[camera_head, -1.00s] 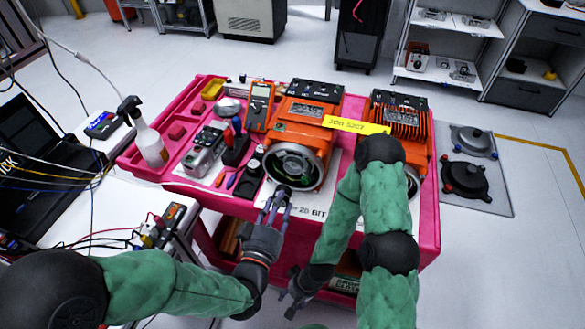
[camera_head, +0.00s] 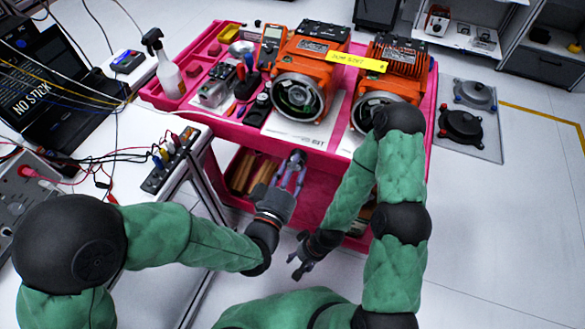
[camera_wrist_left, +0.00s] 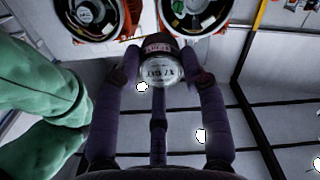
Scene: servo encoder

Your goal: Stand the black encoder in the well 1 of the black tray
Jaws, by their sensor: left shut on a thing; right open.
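The black encoder (camera_wrist_left: 160,68) is between my left gripper's fingertips in the left wrist view, with its silver, lettered round face towards the camera. In the head view the encoder (camera_head: 298,157) is a small dark piece at the tips of my left gripper (camera_head: 292,172), which is shut on it in front of the pink cart's edge. What looks like the black tray (camera_head: 257,112) is a narrow dark block at the cart top's front edge; its wells are too small to tell apart. My right gripper (camera_head: 303,262) is open and empty, low in front of the cart.
Two orange machines (camera_head: 308,65) with round open housings stand on the pink cart (camera_head: 322,172). A dark screwdriver holder (camera_head: 247,85), a multimeter (camera_head: 271,42) and a spray bottle (camera_head: 168,75) are left of them. A white bench (camera_head: 125,190) with wires stands at the left.

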